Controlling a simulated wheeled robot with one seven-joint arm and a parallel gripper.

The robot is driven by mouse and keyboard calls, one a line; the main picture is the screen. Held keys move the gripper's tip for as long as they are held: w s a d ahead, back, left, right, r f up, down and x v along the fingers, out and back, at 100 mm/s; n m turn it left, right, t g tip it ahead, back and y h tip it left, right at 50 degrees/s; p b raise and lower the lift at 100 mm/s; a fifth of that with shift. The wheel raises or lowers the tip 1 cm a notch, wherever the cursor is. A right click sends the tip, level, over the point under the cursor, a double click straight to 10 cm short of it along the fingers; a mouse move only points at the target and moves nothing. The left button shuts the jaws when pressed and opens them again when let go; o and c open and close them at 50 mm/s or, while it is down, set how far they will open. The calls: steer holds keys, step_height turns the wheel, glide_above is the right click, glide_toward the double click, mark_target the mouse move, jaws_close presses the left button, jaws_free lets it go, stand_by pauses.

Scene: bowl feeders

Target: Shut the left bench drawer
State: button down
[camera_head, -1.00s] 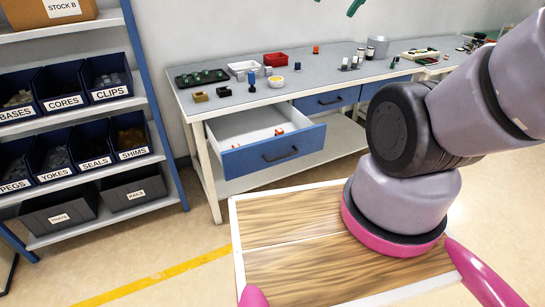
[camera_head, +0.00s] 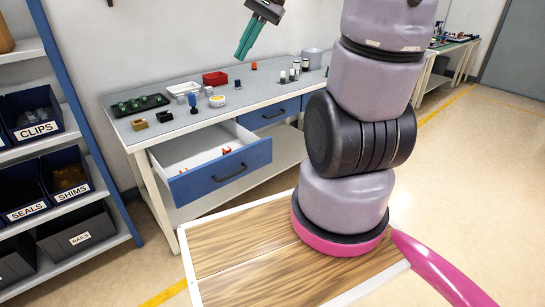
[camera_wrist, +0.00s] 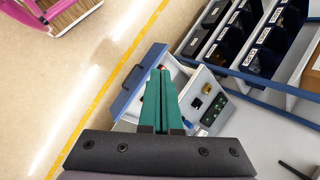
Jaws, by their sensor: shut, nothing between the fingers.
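The left bench drawer (camera_head: 221,172) stands pulled well out from the bench, its blue front with a dark handle (camera_head: 229,174) facing me. A few small orange-red parts lie in its pale interior. In the wrist view the drawer's blue front (camera_wrist: 138,80) shows to the left of my fingers, which hide part of the drawer. My gripper (camera_head: 239,55) has teal fingers that are shut with nothing between them. It is in the air above the bench, apart from the drawer, and its fingers also show in the wrist view (camera_wrist: 161,75).
The grey workbench (camera_head: 160,137) carries a black tray (camera_head: 140,105), a red bin (camera_head: 215,78), a white tray (camera_head: 184,88) and small parts. A second blue drawer (camera_head: 268,115) beside the open one is shut. A bin shelf (camera_head: 85,120) stands left.

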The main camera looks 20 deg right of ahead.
mark_target(270, 151)
steer(key=w+d+f+m+t+y, duration=0.2)
steer(key=w+d+f+m+y, duration=0.15)
steer(key=w+f, duration=0.35)
steer(key=w+d+f+m+t+y, duration=0.2)
steer(key=w+d+f+m, duration=0.3)
steer(key=f, duration=0.4)
steer(key=w+d+f+m+t+y, duration=0.25)
steer(key=w+d+f+m, duration=0.2)
steer(key=f, duration=0.45)
steer(key=s+d+f+m+t+h, duration=0.2)
steer(key=d+f+m+t+h, duration=0.15)
steer(key=f, duration=0.55)
steer(key=s+d+f+m+t+h, duration=0.1)
steer(key=d+f+m+t+h, duration=0.3)
steer(key=f, duration=0.5)
steer(key=s+d+f+m+t+h, duration=0.25)
steer(key=f+m, duration=0.25)
steer(key=f, duration=0.4)
steer(key=shift+g+y, duration=0.3)
steer(key=shift+g, duration=0.15)
steer(key=x, duration=0.9)
steer(key=d+x, duration=0.1)
steer(key=x, duration=0.4)
steer(key=shift+w+a, duration=0.1)
steer(key=shift+w, duration=0.3)
steer(key=shift+w, duration=0.1)
